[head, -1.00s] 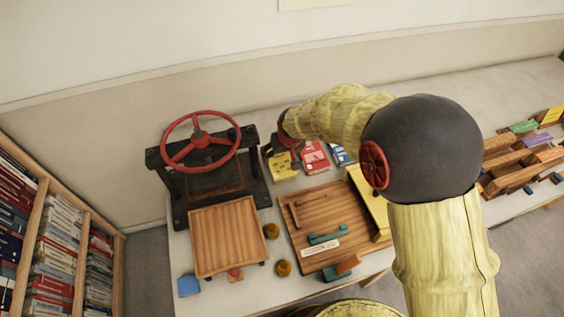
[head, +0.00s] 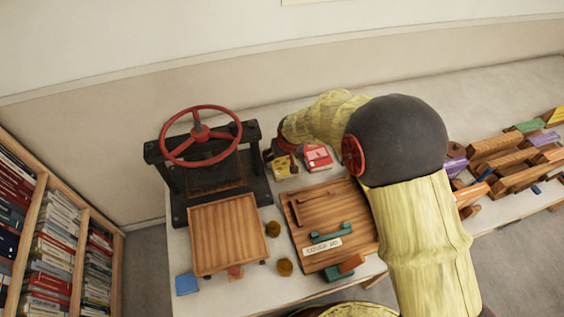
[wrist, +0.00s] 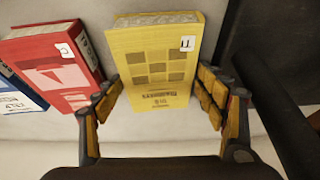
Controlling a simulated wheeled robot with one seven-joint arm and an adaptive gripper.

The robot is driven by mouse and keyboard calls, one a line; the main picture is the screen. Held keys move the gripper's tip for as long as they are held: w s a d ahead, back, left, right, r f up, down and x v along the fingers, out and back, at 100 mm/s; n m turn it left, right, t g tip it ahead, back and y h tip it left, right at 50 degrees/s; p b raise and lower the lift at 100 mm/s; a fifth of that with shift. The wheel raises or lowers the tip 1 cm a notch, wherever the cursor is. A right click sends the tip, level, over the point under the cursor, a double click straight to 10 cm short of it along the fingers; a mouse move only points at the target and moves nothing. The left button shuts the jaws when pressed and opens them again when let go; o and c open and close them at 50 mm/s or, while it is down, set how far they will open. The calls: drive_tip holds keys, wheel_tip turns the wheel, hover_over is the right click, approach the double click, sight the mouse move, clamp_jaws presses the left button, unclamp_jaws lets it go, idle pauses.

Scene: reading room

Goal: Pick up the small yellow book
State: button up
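The small yellow book (wrist: 152,52) lies on the table in the upper middle of the wrist view, with a white label near its corner. It also shows in the head view (head: 286,171), partly covered by my gripper. My gripper (wrist: 161,82) is open and empty. Its two fingers reach toward the near end of the book, one to each side of it. I cannot tell how far the fingertips are above the table, and no firm contact is visible.
A red book (wrist: 58,62) lies left of the yellow one, with a blue book (wrist: 16,98) beyond it. The black press (head: 203,165) with a red wheel stands close by. A wooden board (head: 330,215) with tools lies in front. Wooden blocks (head: 500,150) stand at right.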

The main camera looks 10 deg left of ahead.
drive_tip(key=c, duration=0.9)
drive_tip(key=shift+r, duration=0.2)
